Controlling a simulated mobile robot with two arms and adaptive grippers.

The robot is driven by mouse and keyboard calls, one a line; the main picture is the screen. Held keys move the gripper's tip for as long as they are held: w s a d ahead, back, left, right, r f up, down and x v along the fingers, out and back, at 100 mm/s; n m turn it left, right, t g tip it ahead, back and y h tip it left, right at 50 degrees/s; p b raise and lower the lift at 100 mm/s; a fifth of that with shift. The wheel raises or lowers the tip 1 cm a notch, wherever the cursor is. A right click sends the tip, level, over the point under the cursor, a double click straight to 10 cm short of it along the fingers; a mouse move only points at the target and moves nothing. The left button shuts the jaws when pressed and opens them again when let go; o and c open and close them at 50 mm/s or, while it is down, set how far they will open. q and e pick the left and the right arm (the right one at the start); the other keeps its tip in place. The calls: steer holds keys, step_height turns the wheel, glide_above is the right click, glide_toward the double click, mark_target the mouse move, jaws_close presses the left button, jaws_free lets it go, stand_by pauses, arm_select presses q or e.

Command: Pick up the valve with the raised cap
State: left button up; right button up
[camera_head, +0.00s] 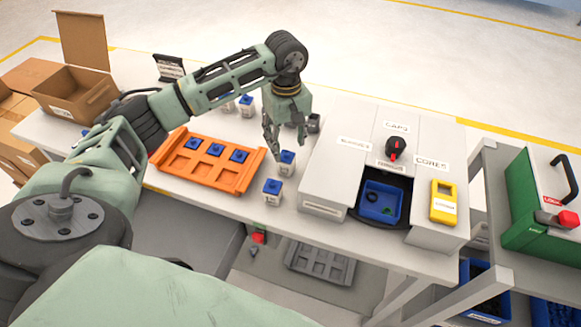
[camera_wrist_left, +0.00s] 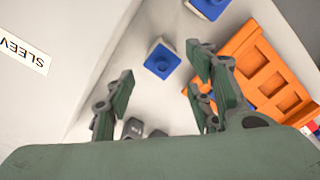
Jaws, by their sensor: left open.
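Several valves with white bodies and blue caps stand on the table. One valve (camera_head: 286,163) is just below my left gripper (camera_head: 286,142), and another valve (camera_head: 272,192) stands nearer the front edge. Two more valves (camera_head: 246,105) stand behind the arm. In the left wrist view a blue-capped valve (camera_wrist_left: 162,60) shows between and beyond the fingertips, and another valve (camera_wrist_left: 210,6) is at the top edge. My left gripper is open and empty, pointing down. I cannot tell which cap is raised. My right gripper is not in view.
An orange tray (camera_head: 175,178) holding blue-topped pieces lies left of the valves. A grey station (camera_head: 330,175) with a blue bin (camera_head: 381,203) and a yellow device (camera_head: 443,202) stands to the right. A small dark object (camera_head: 314,123) is behind the gripper. Cardboard boxes (camera_head: 75,90) are far left.

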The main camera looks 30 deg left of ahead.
mark_target(290, 154)
arm_select(q)
steer(key=shift+w+a+f, duration=0.1)
steer(key=shift+f, duration=0.55)
steer(key=shift+s+f, duration=0.2)
steer(key=shift+f, duration=0.7)
steer(key=f+p, duration=0.2)
steer(key=f, duration=0.1)
steer(key=f+p, duration=0.1)
steer(key=f, duration=0.1)
steer(key=shift+w+d+f, duration=0.15)
steer(key=shift+w+d, duration=0.2)
steer(key=shift+d, duration=0.05)
steer(key=shift+f, duration=0.25)
steer(key=c, duration=1.2)
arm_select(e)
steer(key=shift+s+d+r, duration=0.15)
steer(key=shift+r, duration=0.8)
